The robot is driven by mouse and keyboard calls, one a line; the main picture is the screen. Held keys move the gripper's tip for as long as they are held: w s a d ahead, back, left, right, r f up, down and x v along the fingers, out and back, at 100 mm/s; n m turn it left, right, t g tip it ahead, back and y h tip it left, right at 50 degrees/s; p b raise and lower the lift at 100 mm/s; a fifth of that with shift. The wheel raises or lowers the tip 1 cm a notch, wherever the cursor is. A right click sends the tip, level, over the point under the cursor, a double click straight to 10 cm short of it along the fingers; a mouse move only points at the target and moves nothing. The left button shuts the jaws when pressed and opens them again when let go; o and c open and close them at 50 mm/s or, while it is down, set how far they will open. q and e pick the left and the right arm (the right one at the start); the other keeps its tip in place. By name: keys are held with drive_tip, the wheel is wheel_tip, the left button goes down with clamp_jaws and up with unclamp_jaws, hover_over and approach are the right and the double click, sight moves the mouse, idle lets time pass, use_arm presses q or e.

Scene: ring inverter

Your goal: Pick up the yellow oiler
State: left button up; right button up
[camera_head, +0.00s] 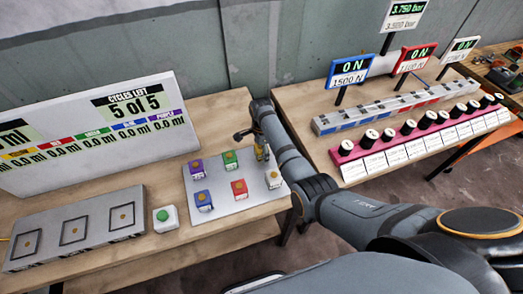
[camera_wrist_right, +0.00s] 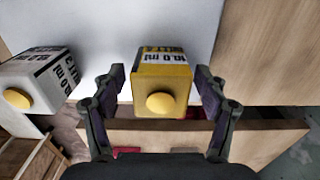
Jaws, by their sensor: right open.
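The yellow oiler (camera_wrist_right: 161,72) stands between the two fingers of my right gripper (camera_wrist_right: 160,85) in the wrist view. It has a white label and a round yellow button facing the camera. The fingers are open, with a small gap on each side of it. In the head view my right gripper (camera_head: 257,143) is over the back right of the grey plate, and only a bit of the yellow oiler (camera_head: 261,153) shows beneath it. My left gripper is not in view.
The white oiler (camera_head: 273,179) stands close by, also at the left in the wrist view (camera_wrist_right: 38,82). Green (camera_head: 229,160), purple (camera_head: 197,167), red (camera_head: 239,188) and blue (camera_head: 203,201) oilers share the plate (camera_head: 222,214). A green button box (camera_head: 164,219) is left.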

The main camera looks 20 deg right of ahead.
drive_tip(key=c, duration=1.3)
